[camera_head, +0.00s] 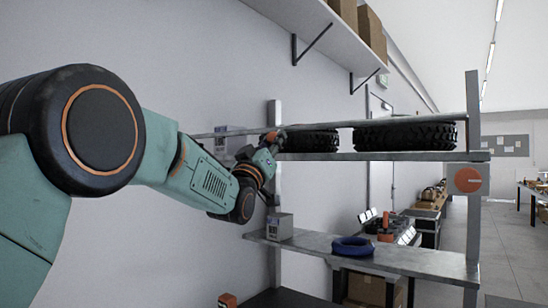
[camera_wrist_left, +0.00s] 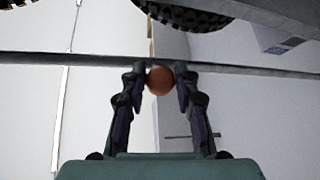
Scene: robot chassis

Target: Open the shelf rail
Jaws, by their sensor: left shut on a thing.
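The shelf rail (camera_head: 400,120) is a thin grey bar running across the tyre level of the metal shelf (camera_head: 440,156). It also crosses the left wrist view (camera_wrist_left: 240,69) from side to side. My left gripper (camera_head: 272,139) is at the rail near the shelf's left post. In the left wrist view its two fingers (camera_wrist_left: 160,80) are shut on a round orange-brown knob (camera_wrist_left: 159,82) at the rail. The fingers partly hide the rail there. Whether the rail is latched cannot be told. My right gripper is not in view.
Two black tyres (camera_head: 405,136) lie on the upper level behind the rail. A grey box (camera_head: 279,226) and a blue ring-shaped item (camera_head: 352,246) are on the lower level (camera_head: 400,259). A wall shelf (camera_head: 310,25) with cardboard boxes hangs above. Open floor (camera_head: 515,250) lies at the right.

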